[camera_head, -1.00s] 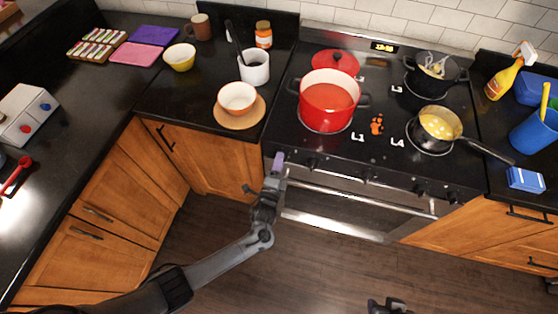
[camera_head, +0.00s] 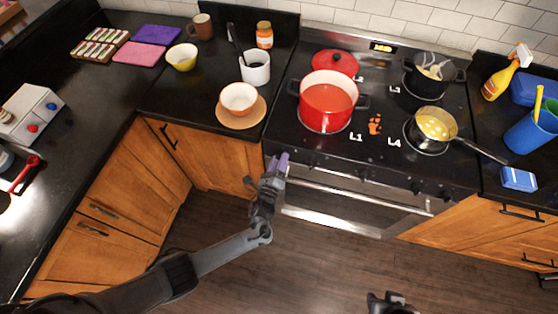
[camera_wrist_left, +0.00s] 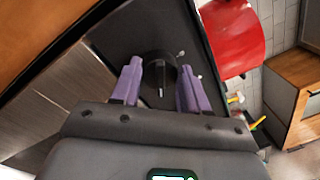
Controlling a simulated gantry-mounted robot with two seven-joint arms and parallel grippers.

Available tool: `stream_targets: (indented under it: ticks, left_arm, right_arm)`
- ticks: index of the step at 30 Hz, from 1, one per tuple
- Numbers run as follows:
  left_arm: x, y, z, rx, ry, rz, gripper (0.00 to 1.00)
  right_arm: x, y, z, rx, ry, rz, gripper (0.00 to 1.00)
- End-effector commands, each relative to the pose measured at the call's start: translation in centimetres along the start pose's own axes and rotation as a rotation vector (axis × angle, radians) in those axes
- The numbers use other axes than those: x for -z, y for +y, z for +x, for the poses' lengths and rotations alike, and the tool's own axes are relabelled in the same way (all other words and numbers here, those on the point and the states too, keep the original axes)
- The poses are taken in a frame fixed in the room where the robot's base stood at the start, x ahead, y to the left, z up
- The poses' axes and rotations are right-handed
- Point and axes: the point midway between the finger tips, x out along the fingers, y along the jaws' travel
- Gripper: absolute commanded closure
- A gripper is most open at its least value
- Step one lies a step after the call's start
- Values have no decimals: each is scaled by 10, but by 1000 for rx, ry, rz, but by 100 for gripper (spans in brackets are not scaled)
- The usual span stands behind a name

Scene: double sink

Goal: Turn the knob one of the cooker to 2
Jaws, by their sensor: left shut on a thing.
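The cooker (camera_head: 330,215) has a row of dark knobs along its front edge, below the black hob. One dark knob (camera_wrist_left: 158,72) with a short pointer bar shows in the left wrist view. My left gripper (camera_head: 278,163), with purple fingers, is at the left end of the cooker's front. In the left wrist view its fingers (camera_wrist_left: 160,88) are on both sides of that knob, shut on it. In the head view the gripper hides this knob. My right gripper (camera_head: 390,303) is low at the bottom edge, away from the cooker; its fingers are unclear.
A red pot (camera_head: 328,103) sits on the front left burner, close above the left gripper. A pan (camera_head: 437,125) with its handle pointing right sits on the front right burner. The oven handle (camera_head: 370,198) runs below the knobs. The floor is clear.

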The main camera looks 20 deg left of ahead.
Motion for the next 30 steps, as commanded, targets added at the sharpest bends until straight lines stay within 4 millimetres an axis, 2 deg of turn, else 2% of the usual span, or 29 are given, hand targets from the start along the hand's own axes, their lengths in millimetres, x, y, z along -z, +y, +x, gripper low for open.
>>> stream_targets:
  ticks: [14, 15, 19, 20, 30]
  left_arm:
    - [0, 0, 0, 0, 1, 16, 86]
    - [0, 0, 0, 0, 1, 16, 53]
    - [0, 0, 0, 0, 1, 15, 33]
    - [0, 0, 0, 0, 1, 15, 30]
    - [0, 0, -3, 0, 2, 15, 30]
  right_arm:
    - [0, 0, 0, 1, 0, 2, 64]
    - [0, 0, 0, 1, 0, 1, 64]
    - [0, 0, 0, -1, 0, -1, 64]
    - [0, 1, 0, -2, 0, -2, 64]
    - [0, 2, -1, -6, -1, -7, 64]
